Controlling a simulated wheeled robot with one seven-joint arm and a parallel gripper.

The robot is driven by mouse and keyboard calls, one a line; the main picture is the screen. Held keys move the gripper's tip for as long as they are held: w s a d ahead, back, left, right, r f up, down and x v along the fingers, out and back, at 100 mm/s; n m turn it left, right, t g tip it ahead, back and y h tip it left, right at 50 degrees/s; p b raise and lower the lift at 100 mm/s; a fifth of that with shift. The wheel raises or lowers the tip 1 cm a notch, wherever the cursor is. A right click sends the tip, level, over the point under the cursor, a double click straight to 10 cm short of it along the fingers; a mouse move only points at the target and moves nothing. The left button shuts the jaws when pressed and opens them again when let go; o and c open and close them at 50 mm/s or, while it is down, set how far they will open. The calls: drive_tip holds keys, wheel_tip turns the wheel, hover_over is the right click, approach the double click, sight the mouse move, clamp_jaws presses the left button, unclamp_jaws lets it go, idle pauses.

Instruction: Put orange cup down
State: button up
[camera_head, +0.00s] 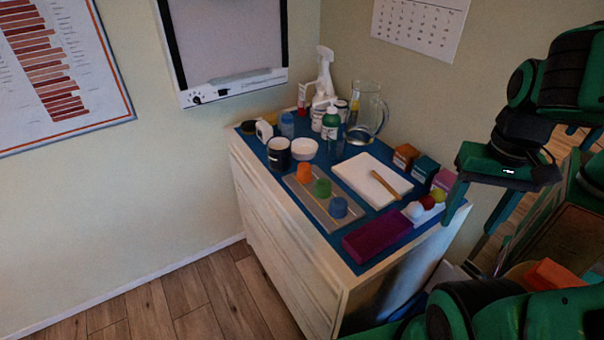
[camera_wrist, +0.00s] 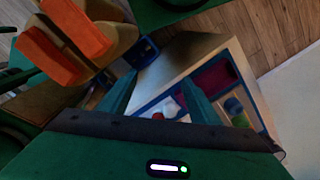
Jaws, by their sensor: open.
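The orange cup (camera_head: 304,172) stands upside down, by its look, at the far end of a grey strip-like board (camera_head: 328,223) on the blue-topped cabinet. A green cup (camera_head: 322,187) and a blue cup (camera_head: 338,207) stand in line with it on the board. My gripper (camera_head: 470,222) is open and empty, off the right edge of the cabinet, well apart from the orange cup. In the wrist view my open fingers (camera_wrist: 160,92) point toward the cabinet corner. I cannot make out the orange cup there.
A purple block (camera_head: 376,236), a white tray (camera_head: 360,182) with a wooden stick, small boxes (camera_head: 425,168) and coloured balls (camera_head: 425,203) lie nearer my gripper. A jug (camera_head: 369,108) and bottles (camera_head: 331,125) stand behind. Orange pieces (camera_head: 552,274) show at lower right.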

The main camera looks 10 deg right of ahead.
drive_tip(key=w+a+r+n, duration=0.1)
drive_tip(key=w+r+n, duration=0.1)
drive_tip(key=w+n, duration=0.65)
drive_tip(key=n, duration=1.4)
approach(305, 165)
drive_tip(key=shift+a+f, duration=0.1)
drive_tip(key=shift+f, duration=0.1)
drive_tip(key=shift+w+f, duration=0.1)
drive_tip(key=shift+f, duration=5.1)
drive_tip(key=c, duration=1.2)
drive_tip(key=shift+r, duration=0.1)
